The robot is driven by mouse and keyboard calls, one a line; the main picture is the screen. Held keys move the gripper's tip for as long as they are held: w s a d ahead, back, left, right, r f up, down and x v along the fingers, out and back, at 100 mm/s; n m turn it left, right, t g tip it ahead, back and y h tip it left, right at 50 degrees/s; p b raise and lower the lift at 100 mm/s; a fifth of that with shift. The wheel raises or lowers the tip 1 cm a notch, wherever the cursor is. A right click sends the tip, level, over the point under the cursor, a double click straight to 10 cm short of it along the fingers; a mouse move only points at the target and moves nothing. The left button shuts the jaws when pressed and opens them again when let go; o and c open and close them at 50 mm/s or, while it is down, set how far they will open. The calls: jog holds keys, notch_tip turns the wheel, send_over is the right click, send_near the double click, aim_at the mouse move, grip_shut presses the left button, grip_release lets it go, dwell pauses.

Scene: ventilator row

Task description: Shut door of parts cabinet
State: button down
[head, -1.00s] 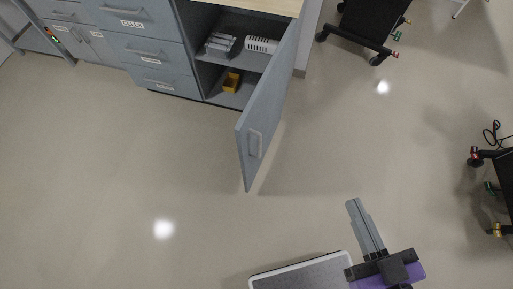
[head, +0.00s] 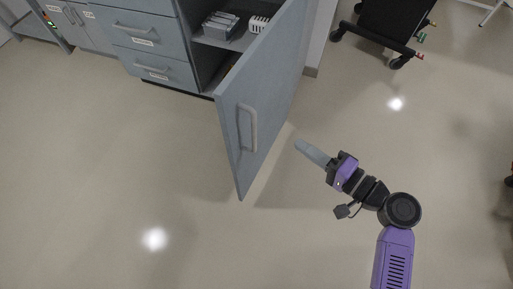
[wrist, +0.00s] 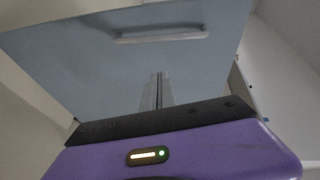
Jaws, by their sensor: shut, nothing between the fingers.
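The parts cabinet's blue-grey door (head: 262,105) stands wide open, swung out from the right side of the open compartment. Its pale bar handle (head: 248,128) is on the face turned to me. In the head view my gripper (head: 299,146) is shut and empty, to the right of the door's outer part and apart from it. In the wrist view the shut fingers (wrist: 158,78) point at the door panel (wrist: 75,60), with the handle (wrist: 160,34) above them. I cannot tell the exact gap between fingertips and door.
Grey parts (head: 221,24) and a white slotted item (head: 259,23) sit on the cabinet shelf. Closed drawers (head: 150,45) are to the left. A black wheeled cart (head: 392,25) stands at the upper right. The floor left of the door is clear.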

jog(key=s+a+r+n+g+y, duration=0.2)
jog(key=s+a+g+y, duration=0.1)
jog(key=s+y, duration=0.15)
jog(key=b, duration=0.1)
send_near(229, 137)
jog(key=x, duration=0.6)
jog(key=shift+w+a+r, duration=0.15)
jog(key=shift+w+a, duration=0.05)
jog(key=shift+a, duration=0.15)
jog(key=shift+a, duration=0.1)
